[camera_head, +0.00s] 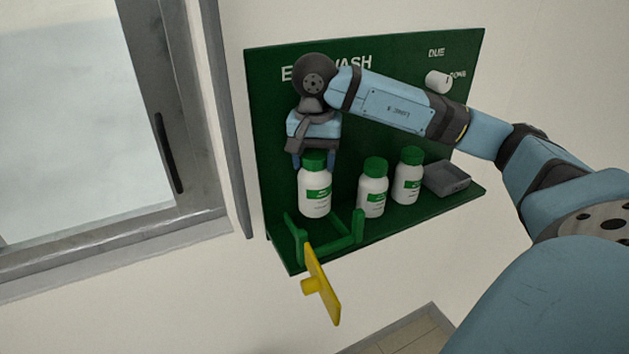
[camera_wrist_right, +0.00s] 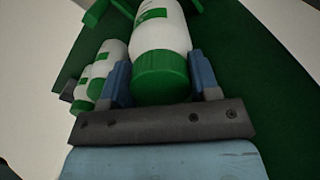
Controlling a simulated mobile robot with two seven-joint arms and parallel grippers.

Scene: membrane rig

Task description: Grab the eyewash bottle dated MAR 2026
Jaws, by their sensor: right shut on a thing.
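A white eyewash bottle (camera_head: 315,198) with a green cap and a green label is at the left of the green eyewash station. My right gripper (camera_head: 314,160) comes from above and is shut on this bottle at its cap end. The bottle looks upright, above or behind the green bracket (camera_head: 330,240); I cannot tell if it touches the shelf. In the right wrist view the held bottle (camera_wrist_right: 160,50) sits between the two blue fingers. Two similar bottles stand to its right, a middle one (camera_head: 372,192) and a right one (camera_head: 408,178). The label dates are too small to read. My left gripper is not in view.
A yellow flap (camera_head: 322,284) hangs open at the bracket's front. A grey box (camera_head: 446,179) sits at the shelf's right end. A white knob (camera_head: 438,82) is on the green board (camera_head: 270,130), near the words DUE and DONE. A window (camera_head: 80,110) is at the left.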

